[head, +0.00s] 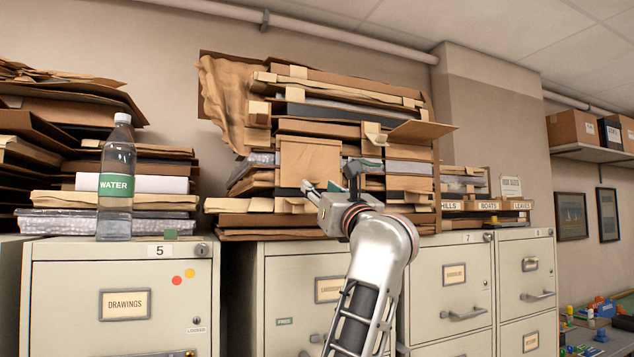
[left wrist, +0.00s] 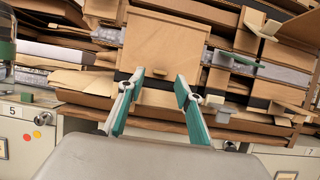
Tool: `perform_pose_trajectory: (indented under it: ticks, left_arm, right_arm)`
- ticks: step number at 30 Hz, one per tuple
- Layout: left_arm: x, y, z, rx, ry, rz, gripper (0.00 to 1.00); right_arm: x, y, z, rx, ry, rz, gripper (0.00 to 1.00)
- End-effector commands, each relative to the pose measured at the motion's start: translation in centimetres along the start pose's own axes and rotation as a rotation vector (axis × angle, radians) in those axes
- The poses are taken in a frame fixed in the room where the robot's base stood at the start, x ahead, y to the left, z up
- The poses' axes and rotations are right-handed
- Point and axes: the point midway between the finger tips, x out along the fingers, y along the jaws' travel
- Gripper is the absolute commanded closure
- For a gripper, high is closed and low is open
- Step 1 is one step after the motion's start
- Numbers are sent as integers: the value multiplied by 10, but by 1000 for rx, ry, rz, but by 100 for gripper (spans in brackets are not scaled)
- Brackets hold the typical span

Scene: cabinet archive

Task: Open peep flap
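A square tan cardboard flap (head: 310,160) stands upright in the front of the stacked folders and boxes on the middle cabinets. It fills the upper middle of the left wrist view (left wrist: 165,42) and looks closed. My left gripper (head: 330,186) is just in front of the stack, at the flap's lower right in the head view. In the left wrist view its two green-and-grey fingers (left wrist: 160,78) are apart with nothing between them, over the lower part of the flap. I cannot tell whether a fingertip touches it. My right gripper is not in view.
A water bottle (head: 116,180) stands on cabinet 5 (head: 70,260), left of my gripper. A cardboard piece (head: 421,131) juts out at the stack's upper right. Beige filing cabinets stand below. More folders (head: 75,120) are piled at the left.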

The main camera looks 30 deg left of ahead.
Motion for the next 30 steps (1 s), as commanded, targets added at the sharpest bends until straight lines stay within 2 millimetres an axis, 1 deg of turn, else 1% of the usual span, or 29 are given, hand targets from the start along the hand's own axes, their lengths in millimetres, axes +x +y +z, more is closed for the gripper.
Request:
perform_pose_trajectory:
  ticks: [1, 6, 10, 17, 18, 21, 30]
  left_arm:
    - [9, 1, 1, 3, 0, 3, 65]
    - [25, 0, 1, 2, -1, 2, 65]
    - [29, 0, 0, 0, -1, 0, 65]
    - [30, 0, 0, 0, -1, 0, 65]
    - [30, 0, 0, 0, -1, 0, 76]
    - [29, 0, 0, 0, -1, 0, 100]
    - [28, 3, 1, 0, -1, 0, 100]
  right_arm:
    - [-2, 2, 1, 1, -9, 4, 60]
    - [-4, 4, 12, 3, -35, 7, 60]
    - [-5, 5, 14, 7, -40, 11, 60]
    - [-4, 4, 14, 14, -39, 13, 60]
    - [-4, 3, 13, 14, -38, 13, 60]
    - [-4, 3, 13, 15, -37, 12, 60]
    - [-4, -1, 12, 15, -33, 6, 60]
